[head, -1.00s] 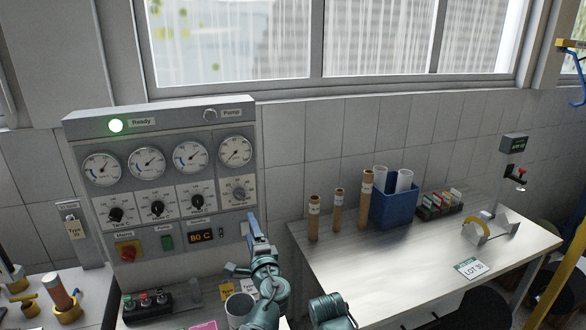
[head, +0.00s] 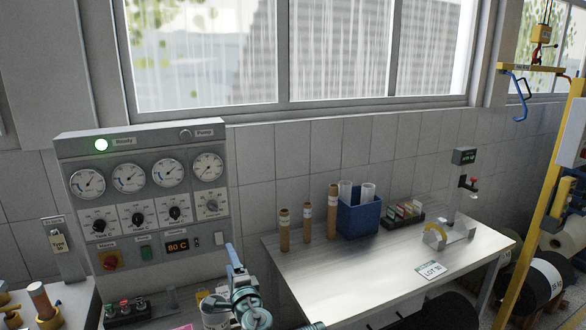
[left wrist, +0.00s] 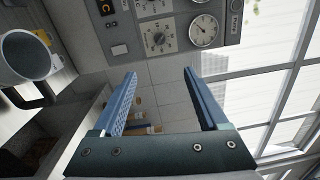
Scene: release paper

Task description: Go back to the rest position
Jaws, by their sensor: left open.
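My left gripper (head: 234,258) shows at the bottom of the head view, in front of the lower right of the control panel. In the left wrist view its two blue fingers (left wrist: 160,85) stand wide apart with nothing between them. A small piece of my right arm shows at the bottom edge of the head view, but the right gripper is not seen.
The grey control panel (head: 147,218) with gauges stands behind my left gripper. A white mug (left wrist: 28,55) is near it. The metal table (head: 330,290) at right holds cardboard tubes (head: 307,222), a blue bin (head: 359,219) and a LOT card (head: 432,271). A yellow frame (head: 545,210) stands far right.

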